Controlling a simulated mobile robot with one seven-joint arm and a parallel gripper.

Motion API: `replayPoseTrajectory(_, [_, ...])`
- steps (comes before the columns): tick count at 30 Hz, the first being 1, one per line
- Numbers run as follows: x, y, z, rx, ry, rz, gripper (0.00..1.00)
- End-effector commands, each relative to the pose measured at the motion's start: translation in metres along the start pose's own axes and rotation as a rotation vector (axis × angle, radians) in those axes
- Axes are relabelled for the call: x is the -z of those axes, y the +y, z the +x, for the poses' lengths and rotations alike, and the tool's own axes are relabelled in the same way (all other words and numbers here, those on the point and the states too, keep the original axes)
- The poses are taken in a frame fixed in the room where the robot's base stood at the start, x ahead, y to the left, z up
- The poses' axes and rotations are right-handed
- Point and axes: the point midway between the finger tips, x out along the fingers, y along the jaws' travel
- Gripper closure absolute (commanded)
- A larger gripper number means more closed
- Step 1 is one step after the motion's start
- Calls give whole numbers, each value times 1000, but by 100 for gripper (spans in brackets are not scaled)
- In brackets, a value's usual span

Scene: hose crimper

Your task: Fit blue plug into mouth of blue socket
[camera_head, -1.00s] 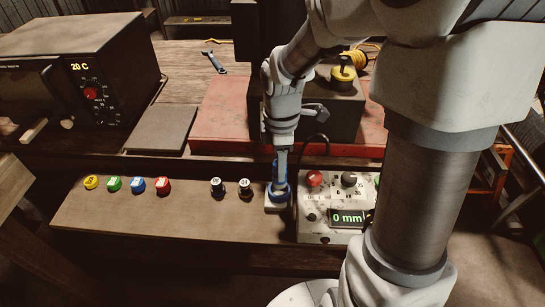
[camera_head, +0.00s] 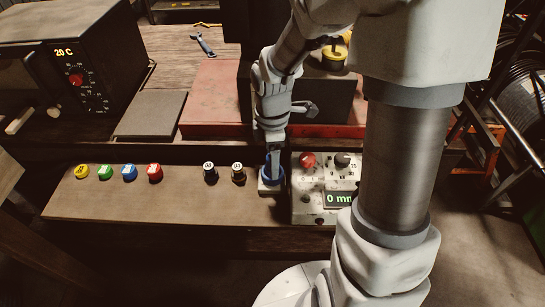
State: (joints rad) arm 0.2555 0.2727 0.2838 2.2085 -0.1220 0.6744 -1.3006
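My gripper (camera_head: 272,168) points straight down, its narrow fingers ending at a blue round piece (camera_head: 272,182) on a small pale square base, at the right end of the wooden board. This blue piece looks like the blue socket. The fingers and the piece overlap in the picture, so I cannot tell whether a separate blue plug is between the fingers or seated in the mouth. The finger gap is too small to make out. Another blue-topped round piece (camera_head: 129,172) stands on the board at the left, away from my gripper.
Yellow (camera_head: 81,171), green (camera_head: 105,172) and red (camera_head: 155,173) pieces stand on the board (camera_head: 180,203). Two dark pieces with white tops (camera_head: 210,172) (camera_head: 238,172) stand left of my gripper. A control box (camera_head: 315,205) reading "0 mm" is close on the right.

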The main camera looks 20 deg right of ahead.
Motion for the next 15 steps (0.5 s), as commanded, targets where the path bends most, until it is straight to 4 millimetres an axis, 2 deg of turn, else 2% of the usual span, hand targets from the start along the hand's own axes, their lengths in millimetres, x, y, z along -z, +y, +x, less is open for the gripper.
replayPoseTrajectory(8, [0, 1, -8, -3, 0, 1, 26])
replayPoseTrajectory(11, [0, 1, -23, -5, 0, 2, 26])
replayPoseTrajectory(15, [0, 2, -54, -7, 0, 1, 26])
